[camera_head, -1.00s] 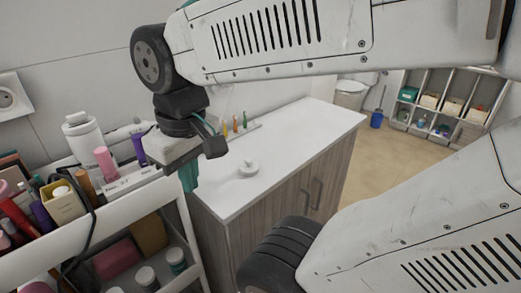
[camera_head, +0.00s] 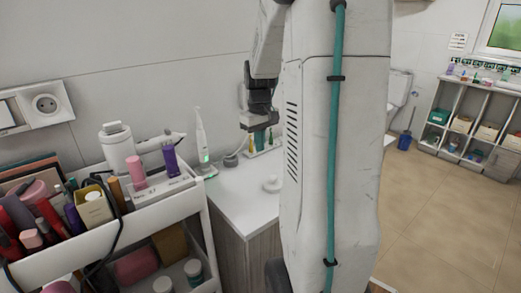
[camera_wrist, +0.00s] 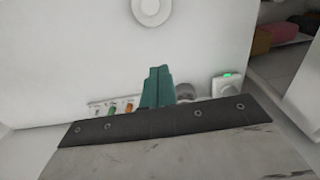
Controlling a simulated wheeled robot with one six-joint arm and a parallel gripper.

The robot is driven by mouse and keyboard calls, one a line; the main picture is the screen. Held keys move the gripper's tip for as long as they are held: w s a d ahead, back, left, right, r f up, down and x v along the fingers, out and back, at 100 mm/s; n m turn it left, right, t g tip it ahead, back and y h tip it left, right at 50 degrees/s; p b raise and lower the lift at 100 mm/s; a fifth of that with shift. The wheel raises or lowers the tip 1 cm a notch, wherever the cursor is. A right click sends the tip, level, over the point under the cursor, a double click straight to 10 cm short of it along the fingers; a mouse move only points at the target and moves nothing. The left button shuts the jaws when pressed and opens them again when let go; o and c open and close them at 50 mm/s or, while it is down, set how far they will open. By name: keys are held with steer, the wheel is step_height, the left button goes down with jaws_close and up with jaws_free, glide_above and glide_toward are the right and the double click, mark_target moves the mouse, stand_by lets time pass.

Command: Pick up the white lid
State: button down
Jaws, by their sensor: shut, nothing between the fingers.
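The white lid (camera_head: 272,184) is a small round disc with a raised knob. It lies on the white top of the cabinet (camera_head: 236,200), left of my arm in the head view. It also shows at the top edge of the wrist view (camera_wrist: 150,10), partly cut off. My gripper (camera_head: 259,138) points down above the back part of the cabinet top, behind the lid and apart from it. In the wrist view its teal fingers (camera_wrist: 157,88) are together with nothing between them.
A white cart (camera_head: 165,205) packed with cosmetics stands left of the cabinet. An electric toothbrush (camera_head: 203,145) on its charger stands at the cabinet's back left. A rack of small coloured items (camera_head: 262,146) lies near the wall. The cabinet top around the lid is clear.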

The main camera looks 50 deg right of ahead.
mark_target(273, 182)
step_height(273, 182, down, 8)
steer(key=shift+r, duration=0.25)
steer(key=s, duration=0.3)
steer(key=shift+a+f, duration=0.2)
steer(key=shift+a, duration=0.2)
steer(key=shift+s+a, duration=0.1)
steer(key=shift+s, duration=0.35)
steer(key=shift+s, duration=0.1)
